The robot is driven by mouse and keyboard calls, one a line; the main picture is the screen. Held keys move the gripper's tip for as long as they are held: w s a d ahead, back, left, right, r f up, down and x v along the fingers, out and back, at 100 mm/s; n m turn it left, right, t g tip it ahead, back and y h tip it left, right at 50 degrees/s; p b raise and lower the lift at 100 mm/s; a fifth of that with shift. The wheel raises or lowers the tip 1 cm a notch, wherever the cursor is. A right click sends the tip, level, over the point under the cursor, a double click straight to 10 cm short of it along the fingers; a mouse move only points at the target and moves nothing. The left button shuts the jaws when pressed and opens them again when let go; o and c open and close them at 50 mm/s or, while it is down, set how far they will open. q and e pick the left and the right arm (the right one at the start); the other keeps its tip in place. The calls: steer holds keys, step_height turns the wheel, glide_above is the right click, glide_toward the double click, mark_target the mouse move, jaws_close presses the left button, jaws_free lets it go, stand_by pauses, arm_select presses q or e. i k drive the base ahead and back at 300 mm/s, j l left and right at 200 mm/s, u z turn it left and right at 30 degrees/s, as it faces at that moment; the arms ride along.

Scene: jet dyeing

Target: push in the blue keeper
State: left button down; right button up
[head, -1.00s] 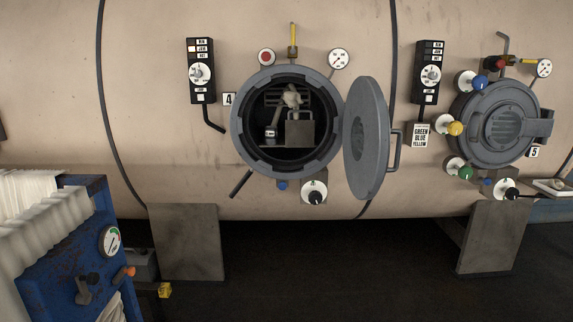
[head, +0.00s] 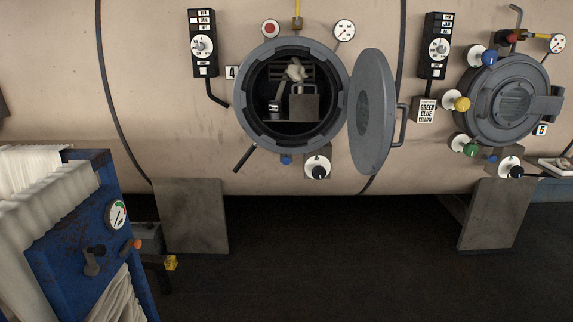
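The blue keeper (head: 488,58) is a blue-tipped knob on a white round disc, at the upper left rim of the closed grey hatch (head: 512,98) marked 5, on the right of the head view. A yellow knob (head: 462,104) and a green knob (head: 471,149) sit on similar discs down the left side of that hatch. A red knob (head: 512,38) is above it. I cannot tell how far the blue keeper stands out. Neither of my grippers is in view.
A sign (head: 425,109) left of hatch 5 reads GREEN BLUE YELLOW. Hatch 4 stands open, its round door (head: 371,112) swung out to the right. A blue cart (head: 75,232) with white fabric is at lower left. The dark floor (head: 340,260) in front is clear.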

mark_target(285, 160)
steer(key=i+l, duration=0.2)
steer(key=i, duration=0.2)
steer(key=i+l, duration=0.25)
steer(key=i, duration=0.2)
steer(key=i+l, duration=0.2)
steer(key=i, duration=0.2)
steer(key=i+l+z, duration=0.1)
steer(key=i, duration=0.35)
steer(key=l, duration=0.1)
